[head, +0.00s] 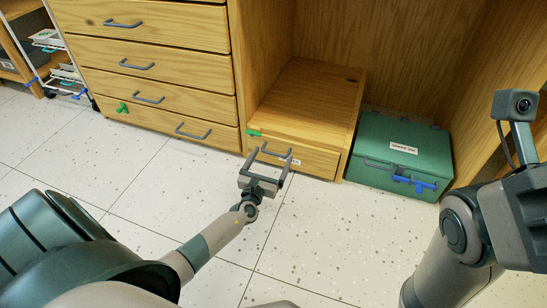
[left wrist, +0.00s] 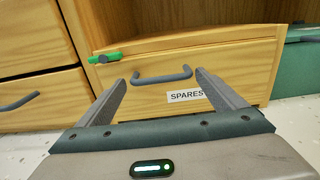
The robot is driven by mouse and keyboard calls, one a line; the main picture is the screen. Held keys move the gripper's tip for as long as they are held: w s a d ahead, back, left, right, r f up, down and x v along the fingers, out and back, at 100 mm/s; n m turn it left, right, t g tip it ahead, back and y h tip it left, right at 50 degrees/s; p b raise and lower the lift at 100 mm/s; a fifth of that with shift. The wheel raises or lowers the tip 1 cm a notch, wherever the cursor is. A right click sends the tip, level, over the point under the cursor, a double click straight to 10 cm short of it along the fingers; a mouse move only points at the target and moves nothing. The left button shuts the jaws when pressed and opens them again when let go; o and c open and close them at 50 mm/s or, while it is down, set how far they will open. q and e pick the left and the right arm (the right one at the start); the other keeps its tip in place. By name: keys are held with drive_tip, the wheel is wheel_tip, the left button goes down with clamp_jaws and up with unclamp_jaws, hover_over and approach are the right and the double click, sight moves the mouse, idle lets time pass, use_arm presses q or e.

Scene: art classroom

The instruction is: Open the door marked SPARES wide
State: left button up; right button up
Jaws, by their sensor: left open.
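The SPARES door (head: 318,160) is the wooden front of a low box in the cabinet bay, and it looks shut. In the left wrist view the door (left wrist: 235,75) carries a white SPARES label (left wrist: 185,96), a grey bar handle (left wrist: 162,77) and a green catch (left wrist: 105,58) at its upper left corner. The catch also shows in the head view (head: 254,133). My left gripper (head: 268,153) is open in front of the door, its fingers appearing either side of the handle. I cannot tell whether they touch it. My right gripper is out of view.
A drawer unit (head: 150,50) with grey handles stands to the left, a small green catch (head: 122,108) on it. A green lidded case (head: 400,150) with a blue catch (head: 414,183) sits right of the box. The speckled floor (head: 130,180) in front is clear.

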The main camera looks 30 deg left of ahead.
use_arm(q)
drive_tip(key=shift+b+x, duration=0.3)
drive_tip(key=shift+x, duration=1)
drive_tip(key=c, duration=1.2)
